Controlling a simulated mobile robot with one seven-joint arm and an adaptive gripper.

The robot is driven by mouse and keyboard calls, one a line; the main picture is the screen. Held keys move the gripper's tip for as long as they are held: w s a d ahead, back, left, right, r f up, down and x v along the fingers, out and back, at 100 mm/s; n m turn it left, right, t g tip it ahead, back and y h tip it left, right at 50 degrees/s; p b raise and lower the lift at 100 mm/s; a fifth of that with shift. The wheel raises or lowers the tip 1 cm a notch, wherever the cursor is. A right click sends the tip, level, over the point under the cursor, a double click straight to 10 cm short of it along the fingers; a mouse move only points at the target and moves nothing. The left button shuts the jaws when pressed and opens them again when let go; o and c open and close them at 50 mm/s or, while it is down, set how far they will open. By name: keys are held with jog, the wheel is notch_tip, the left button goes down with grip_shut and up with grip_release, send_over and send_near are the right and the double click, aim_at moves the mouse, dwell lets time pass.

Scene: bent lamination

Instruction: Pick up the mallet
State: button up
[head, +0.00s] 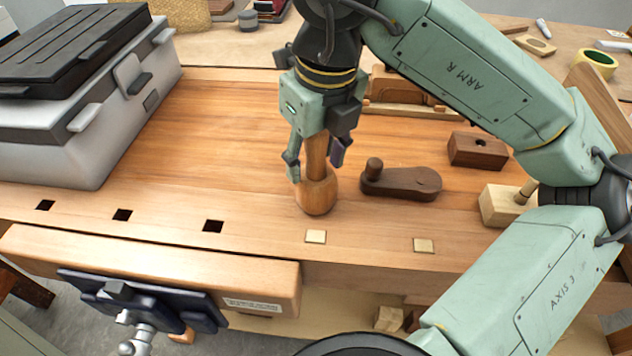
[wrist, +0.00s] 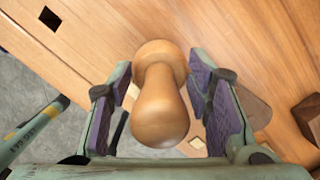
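The mallet (head: 317,193) is a turned wooden piece with a rounded head. It stands upright on the workbench, head down and handle up. My gripper (head: 316,160) points down over it, with one finger on each side of the handle. In the wrist view, the handle end of the mallet (wrist: 160,115) faces the camera, between the purple pads of my gripper (wrist: 161,95). Gaps show between the pads and the handle, so my gripper is open around it. The top of the handle is hidden in the head view.
A dark wooden piece with a knob (head: 400,182) lies close right of the mallet. A dark block (head: 478,150) and a pale block (head: 503,204) sit farther right. A grey case (head: 75,150) stands left. The bench top (head: 215,140) between case and mallet is clear.

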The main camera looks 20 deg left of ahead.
grip_shut()
dwell(0.4)
dwell(0.4)
